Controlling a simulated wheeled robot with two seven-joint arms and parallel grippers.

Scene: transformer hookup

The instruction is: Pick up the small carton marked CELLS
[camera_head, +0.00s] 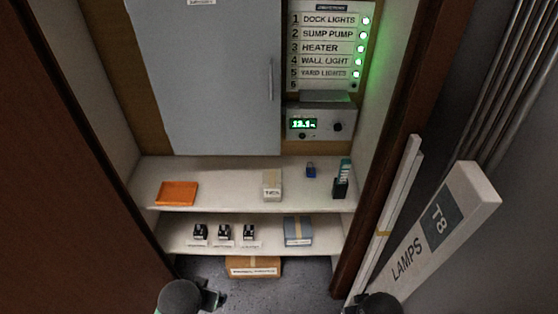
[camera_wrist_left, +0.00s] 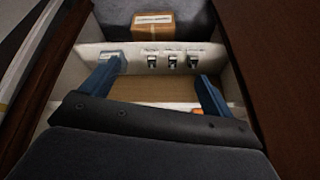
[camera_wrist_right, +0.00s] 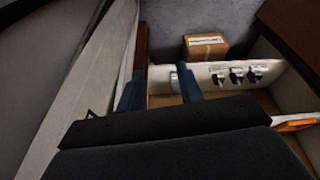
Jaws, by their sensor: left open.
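A small pale carton (camera_head: 272,186) with a tan top and a white label sits upright on the upper shelf, right of its middle. Its label is too blurred to read surely, but looks like CELLS. My left gripper (camera_head: 208,298) is low in front of the shelves, well short of the carton. In the left wrist view its blue fingers (camera_wrist_left: 157,90) are spread with nothing between them. My right gripper (camera_wrist_right: 159,90) has its fingers apart and empty; in the head view only its dark wrist shows at the bottom edge. I cannot make out the carton in either wrist view.
Below are several black devices, a grey-blue box (camera_head: 298,231) and a floor box (camera_head: 253,267). A LAMPS carton (camera_head: 440,230) leans at right.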

